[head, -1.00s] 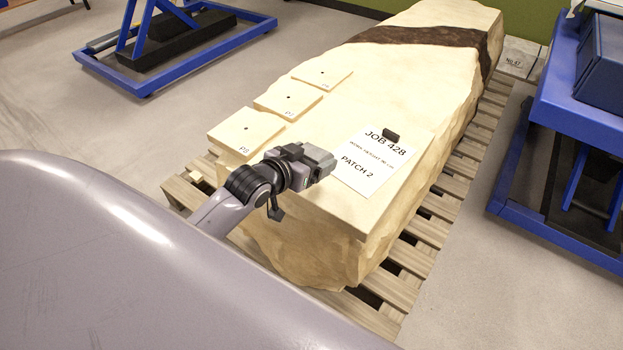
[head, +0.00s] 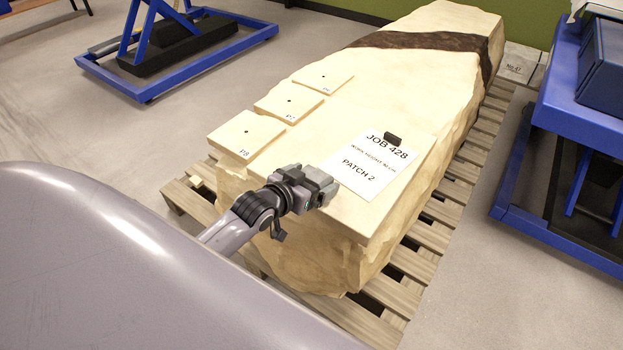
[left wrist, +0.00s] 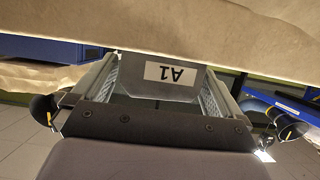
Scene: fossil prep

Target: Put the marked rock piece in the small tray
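My left gripper (head: 322,188) is over the near end of the big cream stone block (head: 430,80), beside the paper. In the left wrist view, which appears upside down, the fingers (left wrist: 158,85) stand either side of a grey piece with a white A1 label (left wrist: 171,74). I take this to be the marked rock piece; it fills the gap and appears gripped. In the head view the piece is hard to tell from the grey fingers. I cannot make out the small tray in either view. My right gripper is not in view.
The block lies on a wooden pallet (head: 432,232). Several flat cream tiles (head: 246,133) lie along its left side. A paper reading JOB 428, PATCH 2 (head: 375,165) has a small black object (head: 392,139) on it. Blue stands (head: 585,100) are at right and back left.

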